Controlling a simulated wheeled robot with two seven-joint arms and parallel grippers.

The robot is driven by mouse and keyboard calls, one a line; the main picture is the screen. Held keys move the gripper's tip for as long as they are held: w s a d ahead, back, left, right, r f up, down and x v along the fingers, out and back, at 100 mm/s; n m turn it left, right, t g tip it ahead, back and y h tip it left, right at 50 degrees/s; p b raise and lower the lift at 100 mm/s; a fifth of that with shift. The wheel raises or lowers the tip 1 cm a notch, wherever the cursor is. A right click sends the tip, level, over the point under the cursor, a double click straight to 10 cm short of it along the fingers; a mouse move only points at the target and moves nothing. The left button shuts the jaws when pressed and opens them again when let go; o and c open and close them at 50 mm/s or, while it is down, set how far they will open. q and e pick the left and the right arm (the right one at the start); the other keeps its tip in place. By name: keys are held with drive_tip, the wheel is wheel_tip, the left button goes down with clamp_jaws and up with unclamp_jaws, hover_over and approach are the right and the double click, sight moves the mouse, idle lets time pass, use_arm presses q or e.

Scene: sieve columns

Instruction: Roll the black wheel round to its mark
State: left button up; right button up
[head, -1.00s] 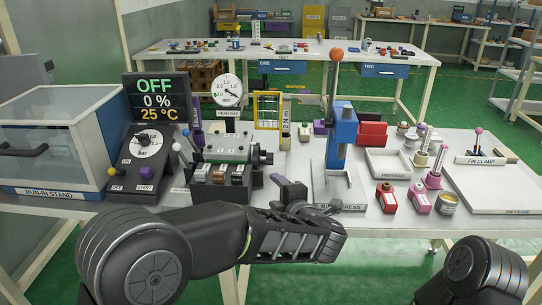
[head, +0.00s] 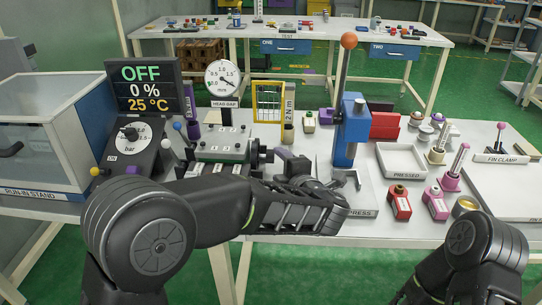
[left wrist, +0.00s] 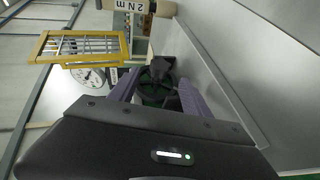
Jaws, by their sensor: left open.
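The black wheel (head: 256,153) is at the right end of the green and grey head gap rig (head: 222,150) in the head view. My left gripper (head: 279,156) is just right of it, with my forearm across the front of the bench. In the left wrist view, the black wheel (left wrist: 158,76) shows between the two purple fingers of my open left gripper (left wrist: 160,88). The fingers are apart; I cannot tell whether either touches the wheel. The wheel's mark cannot be made out. My right arm shows at the lower right, but its gripper is out of view.
A dial gauge (head: 222,77) and a yellow grille frame (head: 268,101) stand behind the rig. The blue press (head: 351,135) stands to the right. A display (head: 145,87) and the run-in stand (head: 38,135) are to the left. Red and pink blocks sit near the front edge.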

sight(273, 159)
use_arm(q)
drive_tip(key=x, duration=0.7)
drive_tip(key=shift+w+a+f, duration=0.1)
drive_tip(key=shift+w+a, duration=0.05)
drive_tip(key=shift+w, duration=0.25)
drive_tip(key=shift+c, duration=0.6)
clamp_jaws()
